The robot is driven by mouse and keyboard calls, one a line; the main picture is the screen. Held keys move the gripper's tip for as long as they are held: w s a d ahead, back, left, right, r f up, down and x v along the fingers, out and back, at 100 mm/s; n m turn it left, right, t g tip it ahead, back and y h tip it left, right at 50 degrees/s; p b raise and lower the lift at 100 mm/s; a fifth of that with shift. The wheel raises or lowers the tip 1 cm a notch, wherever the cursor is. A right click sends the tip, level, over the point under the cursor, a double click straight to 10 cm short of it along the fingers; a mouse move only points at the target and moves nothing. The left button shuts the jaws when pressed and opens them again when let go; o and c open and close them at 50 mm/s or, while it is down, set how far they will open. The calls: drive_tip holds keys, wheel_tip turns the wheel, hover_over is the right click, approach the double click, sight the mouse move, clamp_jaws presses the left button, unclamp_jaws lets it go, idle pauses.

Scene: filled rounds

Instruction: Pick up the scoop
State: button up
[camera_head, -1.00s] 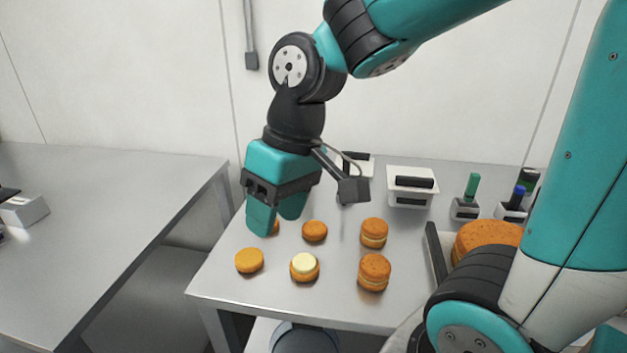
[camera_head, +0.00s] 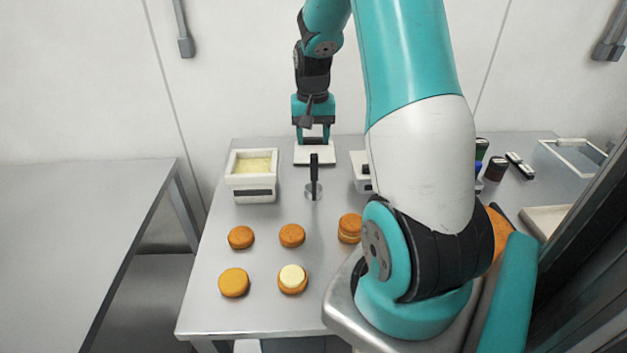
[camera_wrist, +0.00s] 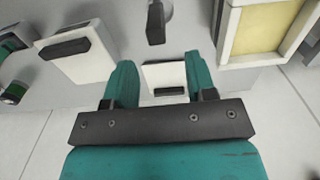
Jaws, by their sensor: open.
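A tool with an upright black handle (camera_head: 314,172) and a round metal end, which looks like the scoop, stands on the table in the head view. Its handle also shows at the top of the wrist view (camera_wrist: 156,22). My gripper (camera_head: 313,140) is at the back of the table, beyond this tool and over a small white holder (camera_head: 303,157). In the wrist view my gripper (camera_wrist: 159,64) has its fingers apart. The white holder (camera_wrist: 160,74) shows between them, and nothing is held. The tool lies outside the fingers.
A white tub (camera_head: 240,180) of pale yellow filling stands left of the tool. Several orange rounds, one topped with cream (camera_head: 292,275), lie nearer the front. A white box (camera_head: 361,172) stands to the right. My arm hides part of the table's right side.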

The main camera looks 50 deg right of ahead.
sight(314, 163)
drive_tip(key=shift+s+f+p, duration=0.2)
drive_tip(key=shift+f+p, duration=1.05)
drive_tip(key=shift+f, duration=2.75)
clamp_jaws()
